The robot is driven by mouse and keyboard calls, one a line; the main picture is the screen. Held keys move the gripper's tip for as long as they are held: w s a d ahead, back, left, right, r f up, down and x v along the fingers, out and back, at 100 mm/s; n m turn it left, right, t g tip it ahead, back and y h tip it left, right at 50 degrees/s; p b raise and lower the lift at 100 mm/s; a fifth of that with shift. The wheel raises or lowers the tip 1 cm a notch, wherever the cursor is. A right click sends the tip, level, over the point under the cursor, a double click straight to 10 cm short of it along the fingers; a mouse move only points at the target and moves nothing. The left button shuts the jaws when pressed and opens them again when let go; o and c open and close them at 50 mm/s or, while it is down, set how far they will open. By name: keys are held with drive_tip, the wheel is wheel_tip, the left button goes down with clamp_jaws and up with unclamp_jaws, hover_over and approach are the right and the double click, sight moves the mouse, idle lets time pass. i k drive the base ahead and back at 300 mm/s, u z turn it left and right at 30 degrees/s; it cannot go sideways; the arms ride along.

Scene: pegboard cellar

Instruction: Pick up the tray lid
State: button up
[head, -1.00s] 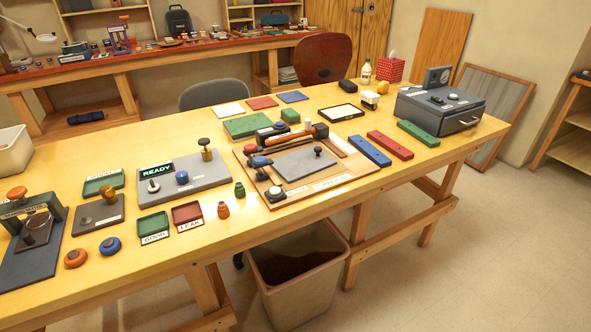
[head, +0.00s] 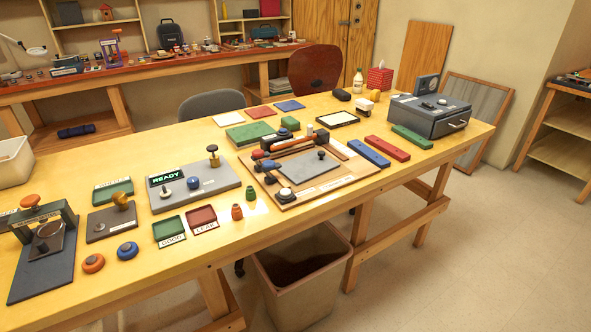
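A flat grey plate with a dark knob (head: 311,171), which looks like the tray lid, lies on a wooden board (head: 337,185) in the middle of the workbench. The knob stands up near the plate's back right. Tools with orange, blue and red parts lie along the board's back and left sides. Whether a tray is under the plate cannot be told. My gripper is not in view.
A READY panel (head: 216,188) and small green and red trays (head: 202,220) stand left of the board. Blue, red and green bars and a grey drawer box (head: 428,118) are to the right. A bin (head: 300,285) stands below the bench's front edge. The floor at right is clear.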

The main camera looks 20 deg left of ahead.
sight(300, 170)
drive_tip(key=u, duration=0.05)
drive_tip(key=i, duration=1)
drive_tip(key=z, duration=0.05)
